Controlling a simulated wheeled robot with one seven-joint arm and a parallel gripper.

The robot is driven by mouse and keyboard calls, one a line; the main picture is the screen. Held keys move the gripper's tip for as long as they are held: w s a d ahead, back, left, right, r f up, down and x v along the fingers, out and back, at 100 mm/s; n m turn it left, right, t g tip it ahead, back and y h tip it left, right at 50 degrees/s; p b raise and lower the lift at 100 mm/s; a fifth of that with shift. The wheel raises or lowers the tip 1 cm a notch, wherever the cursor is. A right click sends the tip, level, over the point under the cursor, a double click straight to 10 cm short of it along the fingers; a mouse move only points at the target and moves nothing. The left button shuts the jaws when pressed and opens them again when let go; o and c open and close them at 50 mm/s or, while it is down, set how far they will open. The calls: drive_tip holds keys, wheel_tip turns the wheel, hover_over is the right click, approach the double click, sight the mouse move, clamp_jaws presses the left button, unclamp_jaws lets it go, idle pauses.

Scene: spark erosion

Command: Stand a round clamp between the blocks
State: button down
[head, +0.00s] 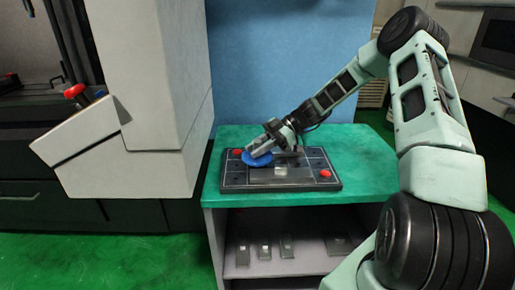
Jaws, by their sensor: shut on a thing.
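My gripper (257,150) reaches down from the right over a dark plate (308,182) on a green-topped bench. It is shut on a blue round piece (260,160), which looks like the round clamp. The blue piece appears flat rather than on edge, near the plate's left rear. Whether it touches the plate, I cannot tell. A small grey block (281,171) sits near the middle of the plate, in front of my gripper. Any other block is hidden behind my gripper or too small to make out.
Red knobs mark the plate's rear left (238,152) and front right (325,173). The green bench top (375,170) is clear at right. Small grey parts (264,252) lie on the shelf below. A large pale machine (160,120) stands close at left; a blue panel (270,70) is behind.

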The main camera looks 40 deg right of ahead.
drive_tip(key=shift+s+f, duration=0.15)
drive_tip(key=shift+f, duration=0.3)
drive_tip(key=c, duration=1.1)
unclamp_jaws()
drive_tip(key=shift+f, duration=0.1)
drive_tip(key=shift+s+f, duration=0.1)
drive_tip(key=r+p, duration=0.2)
drive_tip(key=r, duration=0.2)
drive_tip(key=r+p, duration=0.2)
drive_tip(key=r, duration=0.1)
drive_tip(key=r+p, duration=0.1)
drive_tip(key=r, duration=0.3)
drive_tip(key=shift+w+r+p, duration=0.25)
drive_tip(key=shift+r+p, duration=0.1)
drive_tip(key=shift+p, duration=0.05)
